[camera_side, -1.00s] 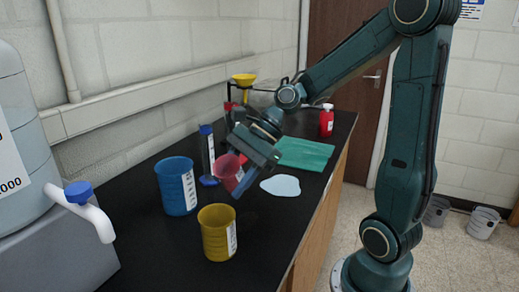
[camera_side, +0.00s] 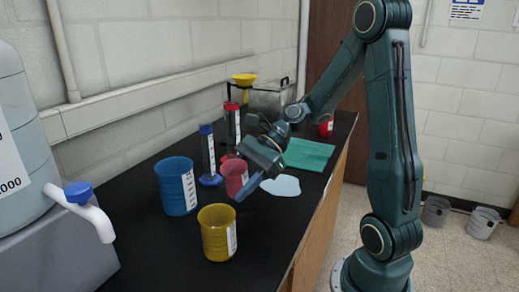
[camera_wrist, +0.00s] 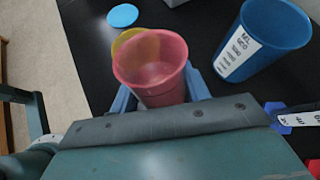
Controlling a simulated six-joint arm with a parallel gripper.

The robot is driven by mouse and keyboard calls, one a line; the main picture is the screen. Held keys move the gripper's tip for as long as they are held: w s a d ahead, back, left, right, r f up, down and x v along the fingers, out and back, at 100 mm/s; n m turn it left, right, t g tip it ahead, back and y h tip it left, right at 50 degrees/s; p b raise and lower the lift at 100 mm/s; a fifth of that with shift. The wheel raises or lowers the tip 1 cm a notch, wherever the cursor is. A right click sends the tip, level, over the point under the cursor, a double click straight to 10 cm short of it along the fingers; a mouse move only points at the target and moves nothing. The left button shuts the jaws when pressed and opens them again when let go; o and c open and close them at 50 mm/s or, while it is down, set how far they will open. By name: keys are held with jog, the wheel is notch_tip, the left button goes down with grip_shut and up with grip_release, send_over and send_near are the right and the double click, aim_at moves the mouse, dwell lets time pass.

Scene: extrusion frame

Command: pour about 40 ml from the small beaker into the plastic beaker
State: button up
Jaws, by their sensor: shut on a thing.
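My gripper (camera_side: 247,187) is shut on a small red translucent beaker (camera_side: 235,175), which stands about upright between the fingers. In the wrist view the red beaker (camera_wrist: 150,65) sits between my blue fingers (camera_wrist: 160,95); I cannot tell its liquid level. A yellow beaker (camera_side: 217,234) with a white scale stands on the black bench in front of it, and is partly hidden behind the red one in the wrist view (camera_wrist: 125,40). A larger blue beaker (camera_side: 175,187) stands to the left, and at right in the wrist view (camera_wrist: 262,40). Which one is the plastic beaker is unclear.
A blue cylinder (camera_side: 207,150) and a red cylinder (camera_side: 232,125) stand close behind the red beaker. A pale flat patch (camera_side: 282,186) and a green cloth (camera_side: 308,154) lie to the right. A large dispenser (camera_side: 50,225) is at the left.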

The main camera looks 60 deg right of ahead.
jog(key=shift+f, duration=0.2)
jog(key=shift+d+f+m+y, duration=0.25)
jog(key=shift+f+y, duration=0.35)
jog(key=shift+f, duration=0.4)
jog(key=shift+d+f+m+y, duration=0.15)
jog(key=shift+d+f+y, duration=0.1)
jog(key=shift+f+y, duration=0.55)
jog(key=shift+f, duration=0.2)
